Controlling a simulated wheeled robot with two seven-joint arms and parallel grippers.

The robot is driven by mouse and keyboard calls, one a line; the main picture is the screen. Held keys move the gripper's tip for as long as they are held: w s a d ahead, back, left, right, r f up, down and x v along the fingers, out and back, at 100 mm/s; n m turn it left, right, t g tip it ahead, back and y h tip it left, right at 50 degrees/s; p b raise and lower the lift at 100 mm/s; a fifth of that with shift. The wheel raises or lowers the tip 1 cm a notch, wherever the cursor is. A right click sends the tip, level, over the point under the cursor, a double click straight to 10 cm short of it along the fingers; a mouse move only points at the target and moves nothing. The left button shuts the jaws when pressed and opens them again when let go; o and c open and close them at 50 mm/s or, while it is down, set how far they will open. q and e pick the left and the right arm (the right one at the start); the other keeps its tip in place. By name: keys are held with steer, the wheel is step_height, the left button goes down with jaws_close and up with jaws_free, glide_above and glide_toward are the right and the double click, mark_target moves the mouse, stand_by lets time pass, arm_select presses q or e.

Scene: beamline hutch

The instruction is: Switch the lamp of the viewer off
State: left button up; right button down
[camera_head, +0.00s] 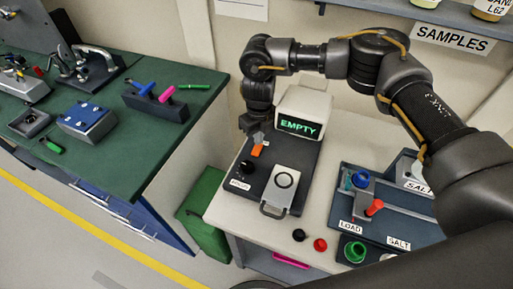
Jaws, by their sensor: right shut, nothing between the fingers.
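The viewer (276,205) is a dark, low box on the white-topped table, with a pale hinged plate bearing a ring and a handle. A white display (303,124) at its back reads "EMPTY" in green. A small orange part (257,151), perhaps the lamp switch, sits on the box's left side. A black knob (247,166) is in front of it. My right arm reaches over from the right, and my right gripper (258,138) points down just above the orange part, shut and empty. I cannot tell if it touches. My left gripper is not in view.
A dark tray (375,243) with blue, red and green parts and LOAD and SALT labels stands to the right. Black (299,235) and red (320,245) caps lie at the table's front. A green bench (150,145) with tools is left. A SAMPLES shelf (420,28) is above right.

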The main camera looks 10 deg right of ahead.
steer(key=shift+f+b, duration=0.55)
steer(key=shift+f, duration=0.2)
steer(key=shift+r, duration=0.15)
steer(key=shift+r+p, duration=2.1)
steer(key=shift+r, duration=1.3)
